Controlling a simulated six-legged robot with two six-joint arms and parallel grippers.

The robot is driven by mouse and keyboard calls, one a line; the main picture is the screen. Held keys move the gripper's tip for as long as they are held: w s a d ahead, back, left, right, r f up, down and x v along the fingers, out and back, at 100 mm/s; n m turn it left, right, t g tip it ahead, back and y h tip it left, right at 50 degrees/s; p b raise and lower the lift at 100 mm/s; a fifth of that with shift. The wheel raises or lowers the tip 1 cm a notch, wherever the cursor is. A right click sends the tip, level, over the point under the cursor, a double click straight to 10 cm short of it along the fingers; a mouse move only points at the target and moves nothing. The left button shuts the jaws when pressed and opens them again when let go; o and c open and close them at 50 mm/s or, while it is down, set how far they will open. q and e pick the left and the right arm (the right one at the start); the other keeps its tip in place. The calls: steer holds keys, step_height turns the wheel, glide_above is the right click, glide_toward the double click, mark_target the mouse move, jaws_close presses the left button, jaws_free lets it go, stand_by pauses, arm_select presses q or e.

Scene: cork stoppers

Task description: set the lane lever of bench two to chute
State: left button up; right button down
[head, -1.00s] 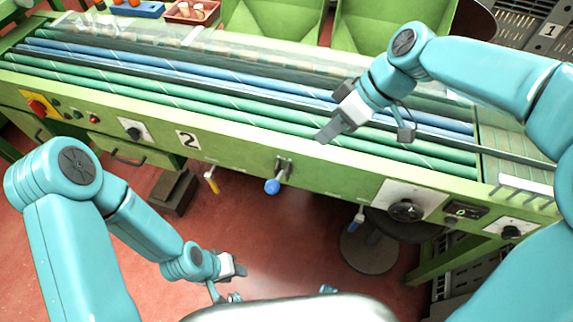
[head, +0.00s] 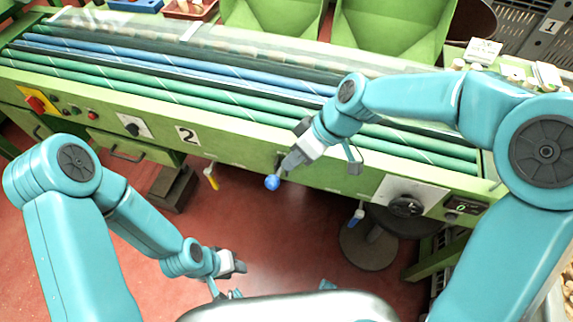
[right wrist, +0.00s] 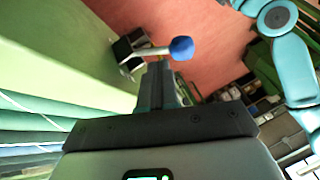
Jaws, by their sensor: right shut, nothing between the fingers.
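The lane lever with a blue ball knob (head: 272,183) sticks out from the front of the green bench (head: 235,145) marked 2. In the right wrist view the lever's blue knob (right wrist: 181,48) sits on a pale rod, with its dark mount on the green panel. My right gripper (head: 287,168) is shut and empty, with its fingertips close to the lever, partly hiding its rod. In the right wrist view the fingers (right wrist: 160,75) point at the rod; I cannot tell whether they touch it. My left gripper (head: 238,267) is low over the floor, away from the bench; its jaws are unclear.
A yellow-handled part (head: 211,178) and a blue-handled part (head: 357,216) hang below the bench edge. A black dial (head: 406,206) is on the panel to the right. A round stool (head: 368,248) stands underneath. Green and blue rollers run along the bench top.

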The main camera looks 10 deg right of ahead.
steer(key=shift+s+a+f, duration=0.55)
steer(key=shift+s+a, duration=0.05)
steer(key=shift+a, duration=0.2)
